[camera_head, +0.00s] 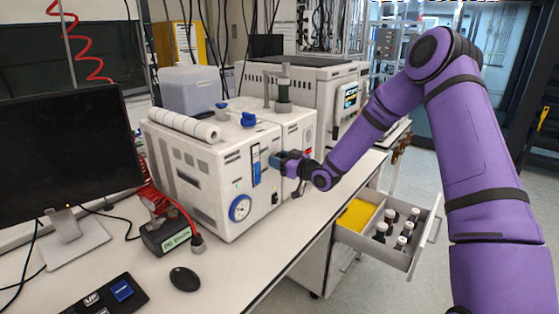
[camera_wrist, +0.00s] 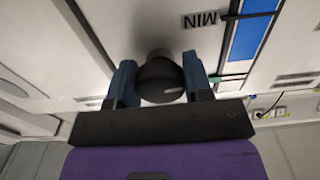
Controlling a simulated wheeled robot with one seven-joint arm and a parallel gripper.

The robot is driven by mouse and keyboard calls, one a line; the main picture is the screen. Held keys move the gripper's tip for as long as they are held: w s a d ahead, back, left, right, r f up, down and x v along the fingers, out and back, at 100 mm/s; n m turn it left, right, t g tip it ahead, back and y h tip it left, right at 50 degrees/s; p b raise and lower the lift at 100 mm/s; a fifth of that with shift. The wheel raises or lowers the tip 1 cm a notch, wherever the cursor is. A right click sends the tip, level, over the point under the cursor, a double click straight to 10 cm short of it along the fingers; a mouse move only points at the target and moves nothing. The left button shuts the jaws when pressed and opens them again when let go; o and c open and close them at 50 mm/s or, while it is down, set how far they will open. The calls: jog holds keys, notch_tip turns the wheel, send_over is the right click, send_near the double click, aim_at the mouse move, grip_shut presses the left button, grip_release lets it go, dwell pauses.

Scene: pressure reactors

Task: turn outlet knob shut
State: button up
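The white pressure reactor box (camera_head: 200,168) stands on the bench, with a blue-faced round gauge (camera_head: 240,208) and a blue vertical strip (camera_head: 256,167) on its front. My gripper (camera_head: 275,160) is at this front, just right of the strip. In the wrist view, a black round knob (camera_wrist: 160,85) sits between the two blue fingers of my gripper (camera_wrist: 160,80), which appear to touch it on both sides. The "MIN" label (camera_wrist: 201,20) and the blue strip (camera_wrist: 250,35) lie to its right. In the head view my gripper hides the knob.
A monitor (camera_head: 65,150), a mouse (camera_head: 185,279) and a black box with a green display (camera_head: 168,235) are on the left of the bench. An open drawer with several bottles (camera_head: 390,230) juts out below my arm. The bench front is mostly clear.

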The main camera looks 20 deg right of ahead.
jog(key=c, duration=0.3)
jog(key=m, duration=0.4)
jog(key=shift+m, duration=0.3)
jog(key=m, duration=0.4)
jog(key=shift+m, duration=0.3)
jog(key=m, duration=0.5)
jog(key=shift+s, duration=0.1)
jog(key=m, duration=0.5)
jog(key=shift+m, duration=0.4)
